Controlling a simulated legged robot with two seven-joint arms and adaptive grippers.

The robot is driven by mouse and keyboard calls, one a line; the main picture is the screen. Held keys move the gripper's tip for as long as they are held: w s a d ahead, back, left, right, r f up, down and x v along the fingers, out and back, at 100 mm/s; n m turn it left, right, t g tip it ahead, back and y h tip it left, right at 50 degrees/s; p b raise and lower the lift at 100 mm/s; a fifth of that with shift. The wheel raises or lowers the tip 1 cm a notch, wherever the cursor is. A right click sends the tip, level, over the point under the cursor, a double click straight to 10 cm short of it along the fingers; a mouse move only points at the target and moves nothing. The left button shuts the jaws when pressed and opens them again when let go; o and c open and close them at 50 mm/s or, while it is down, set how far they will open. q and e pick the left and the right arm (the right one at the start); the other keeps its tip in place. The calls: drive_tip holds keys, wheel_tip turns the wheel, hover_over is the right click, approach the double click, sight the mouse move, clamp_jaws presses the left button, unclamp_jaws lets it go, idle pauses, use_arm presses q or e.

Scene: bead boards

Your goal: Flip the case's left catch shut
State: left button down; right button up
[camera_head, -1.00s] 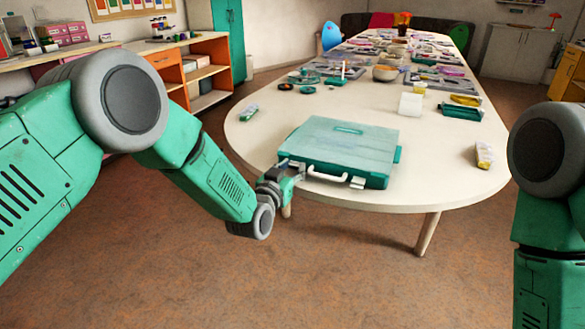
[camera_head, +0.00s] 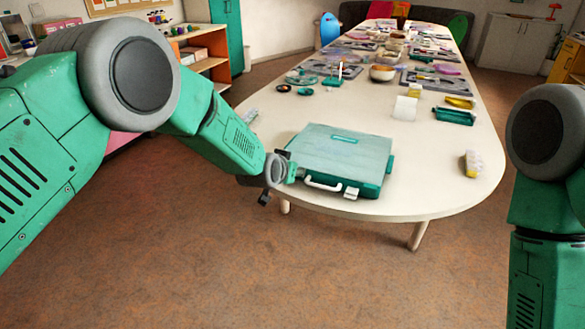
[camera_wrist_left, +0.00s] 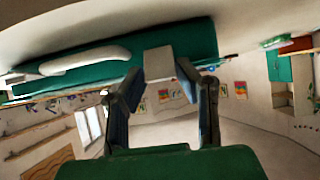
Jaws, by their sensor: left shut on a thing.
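The teal case (camera_head: 340,150) lies closed on the near end of the table, its front with the white handle (camera_head: 323,185) facing me. The right catch (camera_head: 351,193) is a pale tab right of the handle. My left gripper (camera_head: 290,170) is at the case's front left corner and hides the left catch in the head view. In the left wrist view, the left catch (camera_wrist_left: 163,61) is a pale block on the green case front (camera_wrist_left: 205,40), between the fingers of my left gripper (camera_wrist_left: 165,84), which is shut on it. Whether the catch lies flat is unclear. My right gripper is out of view.
The table (camera_head: 420,195) is clear around the case. A small yellow-and-white item (camera_head: 473,163) lies to the right. A green tray (camera_head: 454,116) and a white block (camera_head: 405,108) lie behind. Bead boards and bowls fill the far part.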

use_arm(q)
drive_tip(key=shift+d+f+g, duration=0.1)
drive_tip(key=shift+g, duration=0.2)
drive_tip(key=c, duration=1.5)
unclamp_jaws()
